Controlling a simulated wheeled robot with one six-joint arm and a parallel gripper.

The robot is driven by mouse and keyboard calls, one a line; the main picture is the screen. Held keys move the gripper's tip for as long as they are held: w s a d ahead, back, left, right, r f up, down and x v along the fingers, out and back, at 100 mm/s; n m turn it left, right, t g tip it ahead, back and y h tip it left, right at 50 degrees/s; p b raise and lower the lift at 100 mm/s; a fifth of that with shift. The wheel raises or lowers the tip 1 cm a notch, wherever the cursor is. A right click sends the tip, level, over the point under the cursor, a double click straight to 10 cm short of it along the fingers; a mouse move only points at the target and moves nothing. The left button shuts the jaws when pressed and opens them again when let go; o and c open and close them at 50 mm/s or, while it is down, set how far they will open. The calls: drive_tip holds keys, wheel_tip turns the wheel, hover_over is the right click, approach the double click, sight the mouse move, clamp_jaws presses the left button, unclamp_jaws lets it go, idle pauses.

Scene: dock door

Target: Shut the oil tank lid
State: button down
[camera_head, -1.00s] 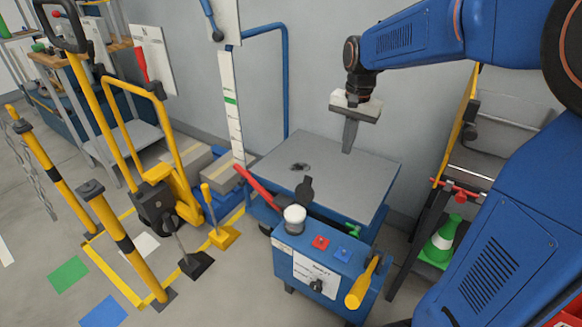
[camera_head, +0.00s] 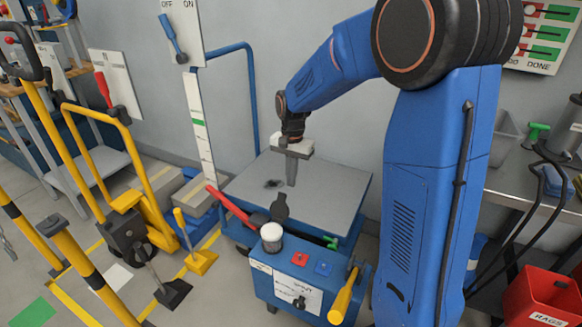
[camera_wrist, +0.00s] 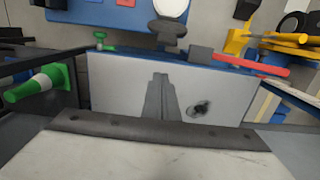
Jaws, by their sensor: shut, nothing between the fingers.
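The blue tank unit (camera_head: 310,283) stands at the front of the grey-topped cart. A white round filler neck (camera_head: 271,232) rises from its left end. A black round lid (camera_head: 279,207) stands up, open, behind the neck. In the wrist view the neck (camera_wrist: 171,8) is at the top edge and the lid (camera_wrist: 167,30) just below it. My gripper (camera_head: 291,182) is shut and empty, pointing down over the grey cart top, behind and slightly right of the lid and apart from it. Its fingers (camera_wrist: 160,80) also show in the wrist view.
A red handle (camera_head: 228,205) lies left of the lid. Red and blue buttons (camera_head: 300,259) and a yellow handle (camera_head: 343,298) are on the unit's right part. The grey cart top (camera_head: 330,185) is mostly bare, with a dark patch.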

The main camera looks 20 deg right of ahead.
sight(280, 208)
drive_tip(key=s+a, duration=0.2)
drive_tip(key=shift+s+a, duration=0.3)
drive_tip(key=shift+s, duration=0.05)
drive_tip(key=shift+a, duration=0.1)
idle(0.3)
